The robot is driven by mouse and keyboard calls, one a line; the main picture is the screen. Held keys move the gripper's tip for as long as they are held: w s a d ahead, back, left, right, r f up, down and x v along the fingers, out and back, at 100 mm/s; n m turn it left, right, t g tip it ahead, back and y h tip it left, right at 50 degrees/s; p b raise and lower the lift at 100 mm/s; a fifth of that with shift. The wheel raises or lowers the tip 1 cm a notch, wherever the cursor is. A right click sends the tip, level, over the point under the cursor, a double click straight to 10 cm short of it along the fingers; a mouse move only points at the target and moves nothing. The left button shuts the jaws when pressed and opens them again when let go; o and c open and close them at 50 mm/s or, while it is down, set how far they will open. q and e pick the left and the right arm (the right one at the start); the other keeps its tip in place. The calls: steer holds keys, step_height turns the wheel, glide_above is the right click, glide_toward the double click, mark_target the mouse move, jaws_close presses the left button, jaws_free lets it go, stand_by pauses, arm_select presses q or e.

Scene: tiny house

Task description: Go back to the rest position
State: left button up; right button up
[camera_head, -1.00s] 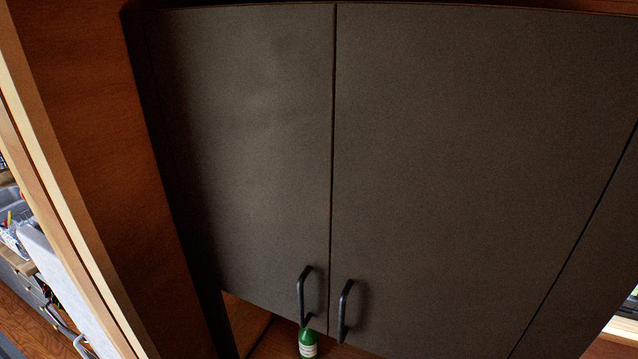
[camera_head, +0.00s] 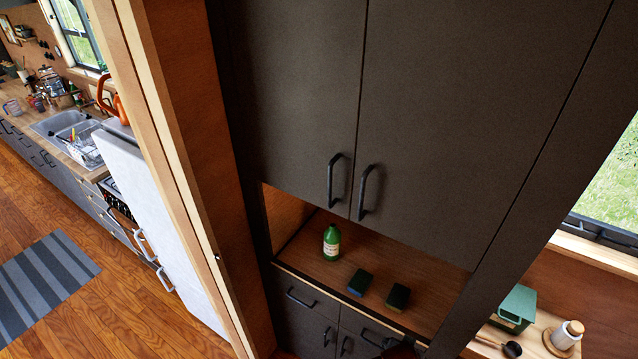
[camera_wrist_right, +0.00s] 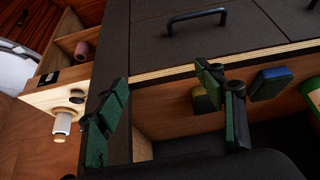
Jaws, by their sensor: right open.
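My right gripper (camera_wrist_right: 168,115) is in the right wrist view, its two dark green fingers spread wide apart. Nothing sits between the fingertips. A dark sponge (camera_wrist_right: 205,101) is beside and partly behind the right-hand finger; I cannot tell whether they touch. In the head view, a small dark shape at the bottom edge below the niche may be part of my right arm, but it is too cut off to tell. My left gripper is in neither view.
A green bottle (camera_head: 332,243), a blue-topped sponge (camera_head: 360,282) and a dark sponge (camera_head: 398,297) stand in the cabinet's open niche (camera_head: 310,245). Closed dark doors (camera_head: 430,120) hang above, drawers (camera_head: 300,300) below. A wooden wall edge is left; open floor (camera_head: 110,310) lies beyond.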

steer(key=s+d+f+n+g+y+b, duration=0.15)
steer(key=f+b, duration=0.25)
steer(key=f, duration=1)
steer(key=s+f+n+b, duration=0.2)
steer(key=s+f+b, duration=0.1)
steer(key=f, duration=1.2)
steer(key=s+d+f+n+g+b, duration=0.15)
steer(key=f+b, duration=0.25)
steer(key=f, duration=1)
arm_select(q)
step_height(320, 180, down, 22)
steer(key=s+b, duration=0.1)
steer(key=b, duration=0.9)
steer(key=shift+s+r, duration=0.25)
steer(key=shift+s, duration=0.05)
arm_select(e)
steer(key=s+d+f+n, duration=0.1)
steer(key=s+d+f, duration=0.2)
steer(key=s+f, duration=1.1)
steer(key=s+d+f+n+g+y, duration=0.1)
steer(key=s+d+f, duration=0.1)
steer(key=s+f, duration=1.2)
steer(key=shift+s+d+f, duration=0.3)
steer(key=shift+s+d, duration=0.1)
steer(key=shift+s, duration=0.75)
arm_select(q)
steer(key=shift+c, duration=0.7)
arm_select(e)
steer(key=shift+c, duration=0.6)
